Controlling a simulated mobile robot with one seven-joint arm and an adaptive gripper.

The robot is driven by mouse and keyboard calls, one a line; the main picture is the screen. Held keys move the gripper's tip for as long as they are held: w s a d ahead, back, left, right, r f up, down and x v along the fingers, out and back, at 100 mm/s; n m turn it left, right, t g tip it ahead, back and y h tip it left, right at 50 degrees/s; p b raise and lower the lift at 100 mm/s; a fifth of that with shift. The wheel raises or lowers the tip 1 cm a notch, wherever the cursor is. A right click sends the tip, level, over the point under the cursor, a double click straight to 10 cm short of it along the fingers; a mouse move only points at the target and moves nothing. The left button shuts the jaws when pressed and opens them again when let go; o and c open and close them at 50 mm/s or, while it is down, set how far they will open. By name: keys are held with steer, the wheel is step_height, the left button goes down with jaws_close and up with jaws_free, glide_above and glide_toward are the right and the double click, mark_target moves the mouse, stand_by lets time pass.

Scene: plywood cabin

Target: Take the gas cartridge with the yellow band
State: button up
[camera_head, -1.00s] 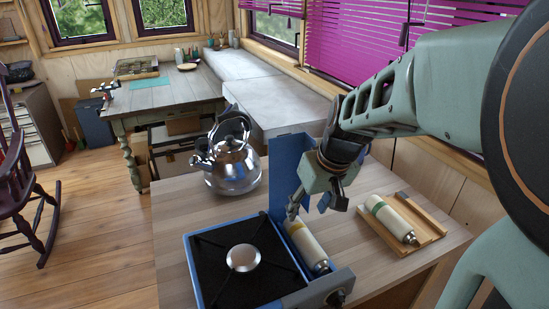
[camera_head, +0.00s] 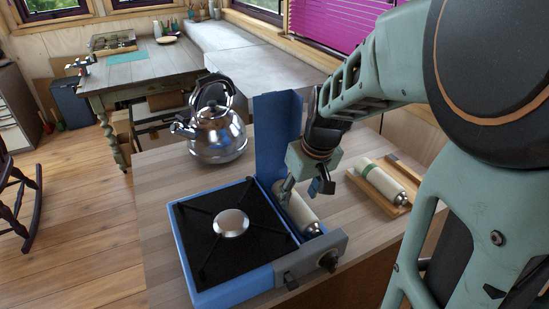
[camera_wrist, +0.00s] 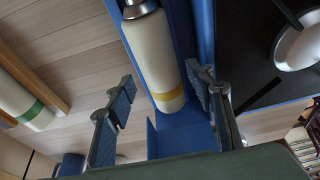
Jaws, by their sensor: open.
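The gas cartridge with the yellow band (camera_wrist: 158,62) lies in the side compartment of the blue camping stove (camera_head: 229,232). It is cream coloured with a metal neck, and its yellow band shows clearly in the wrist view. In the head view the cartridge (camera_head: 301,214) is partly covered by my gripper (camera_head: 305,188). My gripper is open, just above the cartridge. In the wrist view its fingers (camera_wrist: 165,92) appear on either side of the cartridge near the band.
A cartridge with a green band (camera_head: 379,183) lies on a wooden tray (camera_head: 407,163) to the right. A blue upright lid (camera_head: 277,135) stands behind the compartment. A steel kettle (camera_head: 217,137) stands behind the stove. The counter at front left is clear.

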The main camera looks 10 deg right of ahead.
mark_target(297, 202)
steer(key=b+x, duration=0.2)
steer(key=x, duration=0.2)
steer(key=c, duration=1)
steer(key=shift+r, duration=0.2)
